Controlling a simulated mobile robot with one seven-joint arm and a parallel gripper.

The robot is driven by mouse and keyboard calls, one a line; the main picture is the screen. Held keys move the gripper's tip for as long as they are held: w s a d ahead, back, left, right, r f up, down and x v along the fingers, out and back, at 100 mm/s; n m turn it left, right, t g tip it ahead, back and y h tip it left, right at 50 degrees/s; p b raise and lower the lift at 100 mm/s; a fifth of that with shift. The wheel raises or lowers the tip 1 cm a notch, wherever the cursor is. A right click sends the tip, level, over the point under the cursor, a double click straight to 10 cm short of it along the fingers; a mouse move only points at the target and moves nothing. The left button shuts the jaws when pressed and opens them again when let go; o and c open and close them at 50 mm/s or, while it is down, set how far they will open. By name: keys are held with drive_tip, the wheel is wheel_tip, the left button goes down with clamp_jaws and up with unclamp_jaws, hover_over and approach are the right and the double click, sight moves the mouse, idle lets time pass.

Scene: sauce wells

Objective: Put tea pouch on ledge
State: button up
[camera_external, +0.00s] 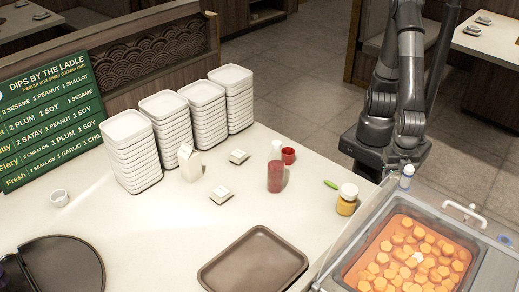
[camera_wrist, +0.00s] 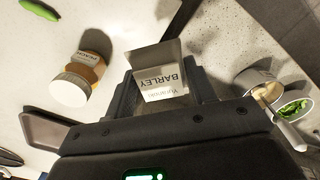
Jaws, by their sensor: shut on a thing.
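The tea pouch (camera_wrist: 165,72) is a pale packet with "BARLEY" printed on it, upside down in the wrist view. My gripper (camera_wrist: 163,92) is shut on it, with one dark finger on each side. Pale speckled surface shows beyond the pouch; I cannot tell how high the pouch is above it. I cannot tell which surface is the ledge.
A white-lidded jar (camera_wrist: 75,82), a brown tray (camera_wrist: 45,130) and a green chili (camera_wrist: 40,10) are left of the pouch. A bowl of green herbs (camera_wrist: 292,108) is right. Plate stacks (camera_external: 130,150) stand on the counter (camera_external: 150,235); an orange-filled tub (camera_external: 415,208) is at the right.

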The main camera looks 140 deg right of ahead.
drive_tip(key=shift+f, duration=0.3)
drive_tip(key=s+a+f, duration=0.1)
drive_tip(key=a+f, duration=0.1)
drive_tip(key=a, duration=0.1)
drive_tip(key=s+a+f, duration=0.1)
drive_tip(key=a+f, duration=0.1)
drive_tip(key=a, duration=0.2)
drive_tip(key=a+f, duration=0.3)
drive_tip(key=a, duration=0.1)
drive_tip(key=shift+s+a, duration=0.15)
drive_tip(key=shift+s, duration=0.25)
drive_tip(key=shift+f, duration=2)
drive_tip(key=o, duration=1)
drive_tip(key=shift+f, duration=0.1)
drive_tip(key=shift+c, duration=0.2)
wheel_tip(320, 180, up, 12)
